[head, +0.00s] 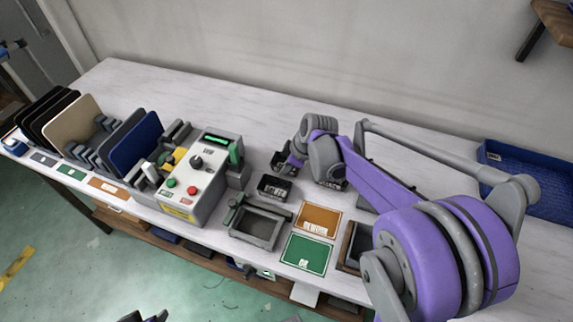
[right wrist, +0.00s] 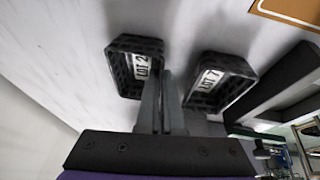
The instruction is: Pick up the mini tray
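Several small black mini trays stand on the white bench. One mini tray (head: 272,188) sits clear in the head view, left of my right arm. In the right wrist view, the tray marked LOT 2 (right wrist: 124,66) is at left and the tray marked LOT 7 (right wrist: 222,82) is at right. My right gripper (right wrist: 163,74) has its fingers close together with a narrow gap, at the right side wall of LOT 2. Whether they touch or clasp that wall is unclear. Dark tips at the bottom edge of the head view look like my left gripper (head: 146,316), over the floor.
A grey panel machine (head: 192,185) with buttons stands left of the trays. A grey frame tray (head: 257,226), an orange card (head: 318,219) and a green card (head: 306,254) lie at the front. A blue crate (head: 535,180) is at right. The bench behind is clear.

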